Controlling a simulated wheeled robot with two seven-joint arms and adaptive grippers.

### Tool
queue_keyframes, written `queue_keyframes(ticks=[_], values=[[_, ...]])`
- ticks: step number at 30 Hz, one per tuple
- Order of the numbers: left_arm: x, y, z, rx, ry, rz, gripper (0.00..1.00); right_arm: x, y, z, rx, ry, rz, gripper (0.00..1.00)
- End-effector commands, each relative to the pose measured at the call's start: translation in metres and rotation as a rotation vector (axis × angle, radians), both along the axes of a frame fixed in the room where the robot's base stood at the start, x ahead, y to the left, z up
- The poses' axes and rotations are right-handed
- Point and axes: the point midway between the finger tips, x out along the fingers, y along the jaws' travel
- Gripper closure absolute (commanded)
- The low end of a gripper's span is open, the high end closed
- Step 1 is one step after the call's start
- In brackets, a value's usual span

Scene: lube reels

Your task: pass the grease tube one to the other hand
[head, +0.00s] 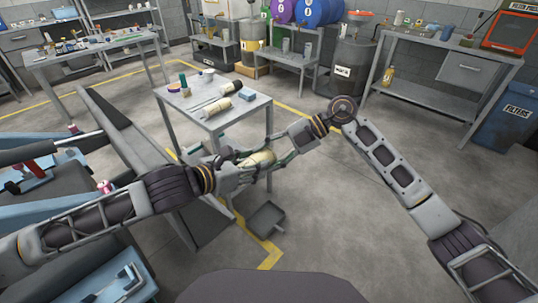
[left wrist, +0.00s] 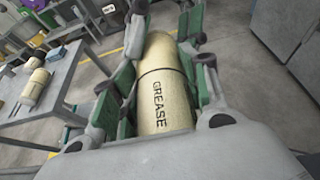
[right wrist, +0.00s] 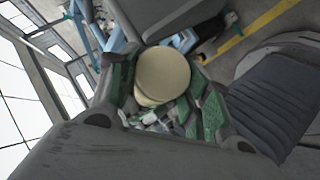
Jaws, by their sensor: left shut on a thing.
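The cream grease tube (head: 262,157) is held in the air between my two arms, in front of the small grey table. My left gripper (head: 252,161) is shut on it; in the left wrist view the tube (left wrist: 165,90), lettered GREASE, lies between the green finger pads. My right gripper (head: 284,150) faces it from the right with its fingers apart. In the right wrist view the tube's round end (right wrist: 162,75) shows between the green pads of my right gripper (right wrist: 165,100). Whether those pads touch it I cannot tell.
The small grey table (head: 212,123) holds another cream tube (head: 217,107), a dark-ended roll (head: 231,87), a blue box (head: 246,95) and small containers. A grey tray (head: 266,219) lies on the floor below my grippers. A workbench (head: 440,88) stands at the back right.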

Motion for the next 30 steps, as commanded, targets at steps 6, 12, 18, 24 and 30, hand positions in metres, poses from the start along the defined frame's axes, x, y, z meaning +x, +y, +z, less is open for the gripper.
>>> queue_keyframes(ticks=[6,12,18,24,30], values=[[0.0002,-0.0001,0.0011,-0.001,-0.003,0.000,0.51,-0.0004,0.0000,-0.0005,-0.001,0.001,0.002,0.81],[0.0003,-0.0001,0.0010,-0.001,-0.002,0.000,0.30,-0.0003,0.0000,-0.0003,0.000,0.001,0.001,0.81],[0.0001,-0.0001,0.0007,-0.001,-0.002,0.000,0.30,-0.0002,-0.0001,-0.0002,-0.001,0.000,0.001,0.81],[0.0002,-0.0001,0.0019,-0.001,-0.002,0.000,0.30,-0.0002,-0.0001,-0.0002,-0.001,0.000,0.001,0.81],[0.0006,-0.0001,0.0093,-0.001,-0.004,-0.001,0.30,-0.0002,-0.0001,-0.0001,-0.001,0.000,0.001,0.81]])
